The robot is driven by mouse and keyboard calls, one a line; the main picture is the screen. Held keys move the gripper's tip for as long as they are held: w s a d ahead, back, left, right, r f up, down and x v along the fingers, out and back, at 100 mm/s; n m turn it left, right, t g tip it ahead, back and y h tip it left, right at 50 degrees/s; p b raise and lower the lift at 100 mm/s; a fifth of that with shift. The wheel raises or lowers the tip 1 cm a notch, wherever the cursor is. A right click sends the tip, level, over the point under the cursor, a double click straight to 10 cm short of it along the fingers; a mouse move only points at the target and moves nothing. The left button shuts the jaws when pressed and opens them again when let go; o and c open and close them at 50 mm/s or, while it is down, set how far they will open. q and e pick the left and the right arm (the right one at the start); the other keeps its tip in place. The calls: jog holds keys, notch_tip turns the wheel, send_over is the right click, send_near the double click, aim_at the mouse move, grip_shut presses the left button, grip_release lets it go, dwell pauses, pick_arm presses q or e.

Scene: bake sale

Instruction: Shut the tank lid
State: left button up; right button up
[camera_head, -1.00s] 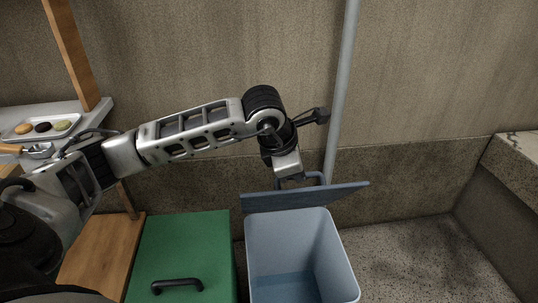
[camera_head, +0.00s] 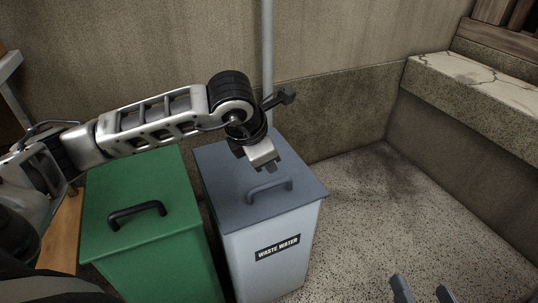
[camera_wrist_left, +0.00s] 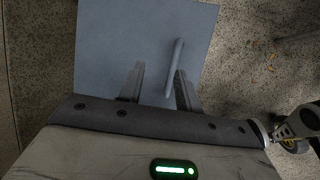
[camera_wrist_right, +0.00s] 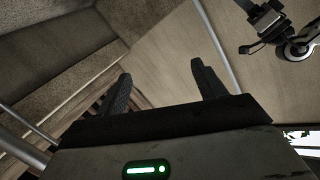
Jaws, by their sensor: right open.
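The waste water tank (camera_head: 265,265) is a pale blue-grey box with a label on its front. Its darker blue-grey lid (camera_head: 228,185) lies flat across the top, looking shut. The lid handle (camera_head: 270,188) is a raised bar near the front edge. My left gripper (camera_head: 270,166) is just above the lid, behind the handle. In the left wrist view its fingers (camera_wrist_left: 159,78) are apart, with the handle (camera_wrist_left: 175,68) showing between them; contact cannot be told. My right gripper (camera_head: 421,288) is open and empty at the lower right, away from the tank.
A green bin (camera_head: 145,235) with a black handle stands close left of the tank. A grey pole (camera_head: 268,60) rises behind it against the wall. A cracked stone ledge (camera_head: 480,90) is at the right. Speckled floor (camera_head: 370,210) right of the tank is clear.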

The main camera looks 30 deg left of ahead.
pick_arm(q)
jog(key=p+v, duration=0.4)
jog(key=v, duration=1.2)
jog(key=shift+p, duration=0.3)
pick_arm(e)
jog(key=shift+s+d+f+n+g+h, duration=0.2)
jog(key=shift+d+f+n+g+h, duration=0.15)
jog(key=shift+f+n+g+h, duration=0.15)
jog(key=shift+s+d+f+n+g+h, duration=0.15)
jog(key=shift+d+f+n+g+h, duration=0.2)
jog(key=shift+f, duration=0.25)
